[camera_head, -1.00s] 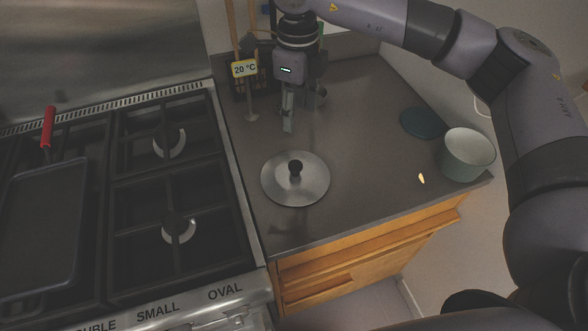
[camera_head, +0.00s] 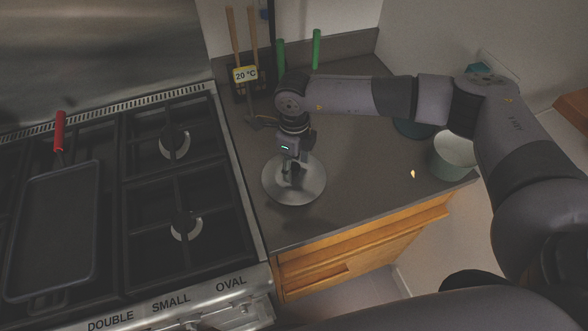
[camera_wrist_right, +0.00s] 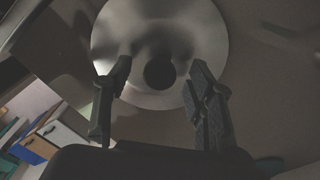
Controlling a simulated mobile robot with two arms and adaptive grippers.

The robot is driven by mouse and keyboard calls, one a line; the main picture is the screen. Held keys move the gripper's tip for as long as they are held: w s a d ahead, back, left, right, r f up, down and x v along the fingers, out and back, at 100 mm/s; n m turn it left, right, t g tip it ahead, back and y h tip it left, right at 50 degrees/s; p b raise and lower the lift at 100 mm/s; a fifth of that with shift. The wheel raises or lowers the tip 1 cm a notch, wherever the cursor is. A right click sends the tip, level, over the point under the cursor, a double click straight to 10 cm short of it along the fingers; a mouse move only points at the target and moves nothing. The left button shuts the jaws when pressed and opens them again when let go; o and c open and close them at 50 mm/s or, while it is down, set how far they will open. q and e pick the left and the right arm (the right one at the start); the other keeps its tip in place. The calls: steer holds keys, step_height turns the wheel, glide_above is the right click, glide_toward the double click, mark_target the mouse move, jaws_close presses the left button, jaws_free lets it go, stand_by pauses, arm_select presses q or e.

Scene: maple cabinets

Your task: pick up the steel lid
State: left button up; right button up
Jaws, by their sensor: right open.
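The steel lid (camera_head: 308,191) is a round shiny disc lying flat on the grey counter, right of the stove. Its dark knob (camera_wrist_right: 159,73) shows in the right wrist view, between the two fingers and a little beyond the middle of the gap. My right gripper (camera_head: 292,172) is over the lid's middle, pointing down, and hides most of the knob in the head view. In the right wrist view the right gripper (camera_wrist_right: 158,88) is open, its fingers apart on either side of the knob with no visible contact. My left gripper is not in view.
The stove (camera_head: 180,195) with a red-handled grill pan (camera_head: 52,235) is at the left.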

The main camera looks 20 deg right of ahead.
steer(key=shift+f, duration=0.6)
steer(key=shift+c, duration=0.6)
jaws_close()
